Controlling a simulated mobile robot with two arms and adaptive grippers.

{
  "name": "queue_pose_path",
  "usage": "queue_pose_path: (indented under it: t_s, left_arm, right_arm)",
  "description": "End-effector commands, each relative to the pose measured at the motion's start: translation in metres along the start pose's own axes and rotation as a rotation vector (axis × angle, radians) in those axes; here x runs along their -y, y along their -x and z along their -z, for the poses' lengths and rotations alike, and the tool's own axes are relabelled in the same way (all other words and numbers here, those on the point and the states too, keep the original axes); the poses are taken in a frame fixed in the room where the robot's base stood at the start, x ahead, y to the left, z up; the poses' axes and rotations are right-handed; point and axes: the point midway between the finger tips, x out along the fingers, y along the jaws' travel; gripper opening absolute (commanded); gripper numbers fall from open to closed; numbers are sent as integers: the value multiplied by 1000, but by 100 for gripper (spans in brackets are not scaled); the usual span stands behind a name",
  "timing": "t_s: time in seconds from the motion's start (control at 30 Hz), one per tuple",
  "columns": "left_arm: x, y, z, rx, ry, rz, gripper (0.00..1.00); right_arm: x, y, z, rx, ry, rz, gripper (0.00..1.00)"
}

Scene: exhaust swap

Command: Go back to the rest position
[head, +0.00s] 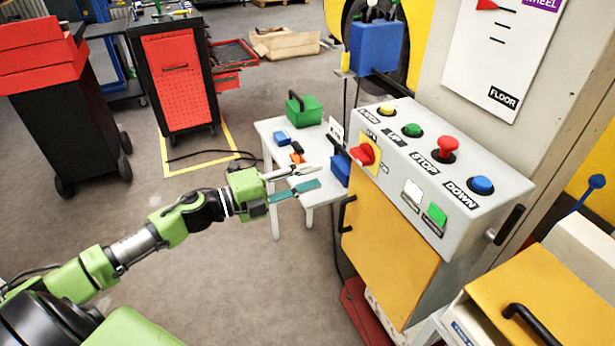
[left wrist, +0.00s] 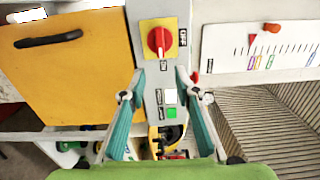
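My left gripper (head: 316,176) is open and empty in the head view, in the air in front of the control cabinet (head: 480,165). Its two teal-lined fingers stand apart. In the left wrist view the open left gripper (left wrist: 160,72) frames the front of the cabinet. The red rotary switch (left wrist: 159,41) on its yellow plate lies beyond the fingertips, apart from them. The same red switch (head: 363,154) shows on the cabinet's left side in the head view. My right gripper is in neither view.
A small white table (head: 265,130) with a green box (head: 304,110) stands behind my left gripper. The cabinet's yellow door (head: 385,235) is close on the right. A red-and-black tool cart (head: 178,80) stands at the back left. The floor beside my arm is clear.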

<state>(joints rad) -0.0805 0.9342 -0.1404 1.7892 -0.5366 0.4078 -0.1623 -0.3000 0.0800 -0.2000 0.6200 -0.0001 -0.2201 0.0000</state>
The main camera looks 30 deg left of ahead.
Motion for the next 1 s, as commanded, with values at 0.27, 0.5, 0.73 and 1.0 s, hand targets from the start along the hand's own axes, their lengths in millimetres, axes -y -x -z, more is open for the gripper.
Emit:
queue_pose_path:
  t_s: [0.27,0.5,0.73,1.0]
  left_arm:
    - [0,1,0,0,-1,1,29]
    - [0,1,0,1,1,0,29]
    - [-58,13,-36,146,163,-32,29]
    - [-244,76,-76,532,591,-159,29]
  right_arm:
    - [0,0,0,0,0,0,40]
    - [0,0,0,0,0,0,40]
    - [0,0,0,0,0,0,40]
    - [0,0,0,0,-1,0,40]
